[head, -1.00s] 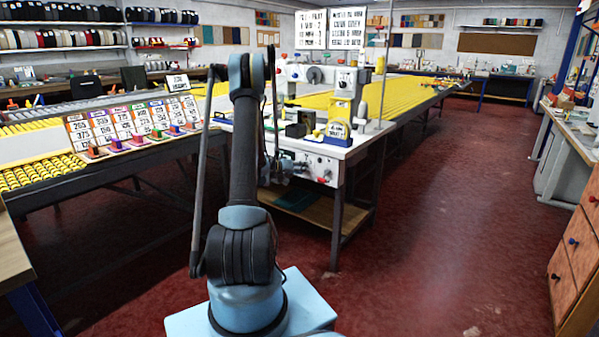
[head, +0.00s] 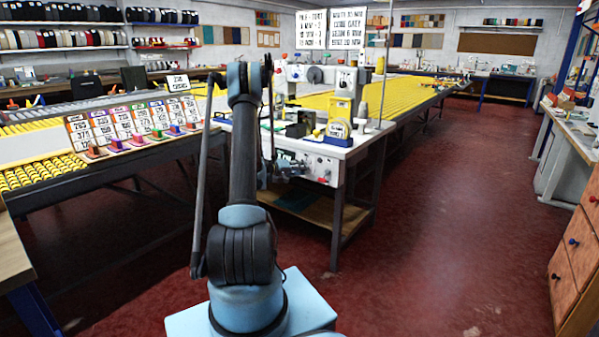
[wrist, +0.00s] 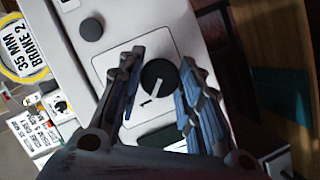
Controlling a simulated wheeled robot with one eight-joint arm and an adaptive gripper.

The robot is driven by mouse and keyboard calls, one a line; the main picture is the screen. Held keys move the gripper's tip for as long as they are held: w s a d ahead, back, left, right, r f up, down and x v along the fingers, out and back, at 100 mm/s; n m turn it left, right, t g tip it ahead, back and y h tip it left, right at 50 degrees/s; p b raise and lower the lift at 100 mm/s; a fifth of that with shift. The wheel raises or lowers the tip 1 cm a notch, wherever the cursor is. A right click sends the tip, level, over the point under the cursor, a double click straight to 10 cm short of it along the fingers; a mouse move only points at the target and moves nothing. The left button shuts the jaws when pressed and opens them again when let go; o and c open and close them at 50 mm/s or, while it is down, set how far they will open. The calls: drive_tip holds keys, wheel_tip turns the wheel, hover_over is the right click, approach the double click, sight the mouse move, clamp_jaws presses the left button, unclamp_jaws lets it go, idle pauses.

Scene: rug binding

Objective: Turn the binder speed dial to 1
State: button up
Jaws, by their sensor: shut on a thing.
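The binder speed dial (wrist: 157,88) is a round black knob with a white pointer line on a light square plate. It is on the white front panel of the binding machine (head: 322,166). In the wrist view my gripper (wrist: 160,88) has one finger on each side of the dial, shut on it. In the head view my gripper (head: 290,168) is at the panel's left part, and the dial is hidden there by my gripper and arm.
Another round dark knob (wrist: 90,26) is on the same panel. A shelf (head: 315,207) is below the machine table. The red floor to the right is open.

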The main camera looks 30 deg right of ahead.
drive_tip(key=shift+w, duration=0.15)
drive_tip(key=o, duration=1.1)
drive_tip(key=shift+c, duration=0.2)
drive_tip(key=v, duration=1.2)
drive_tip(key=shift+f, duration=0.1)
